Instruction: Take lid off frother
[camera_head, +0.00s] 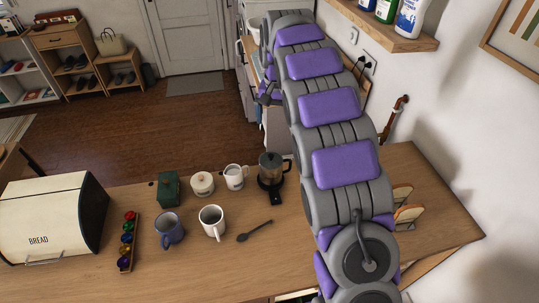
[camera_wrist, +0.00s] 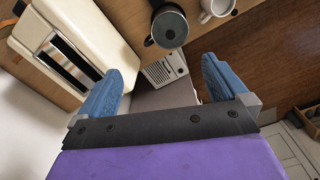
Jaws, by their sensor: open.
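The frother (camera_head: 271,172) stands upright on the wooden counter, left of my arm, with a dark round lid on top and a black handle. In the head view I cannot make out the gripper's fingers.
A white pitcher (camera_head: 234,176) stands left of the frother; a lidded jar (camera_head: 202,184), green canister (camera_head: 168,189), white mug (camera_head: 212,222), blue mug (camera_head: 169,229) and spoon (camera_head: 255,231) are nearby. A cream slotted appliance (camera_wrist: 32,32) is left in the wrist view. A bread box (camera_head: 56,218) stands left.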

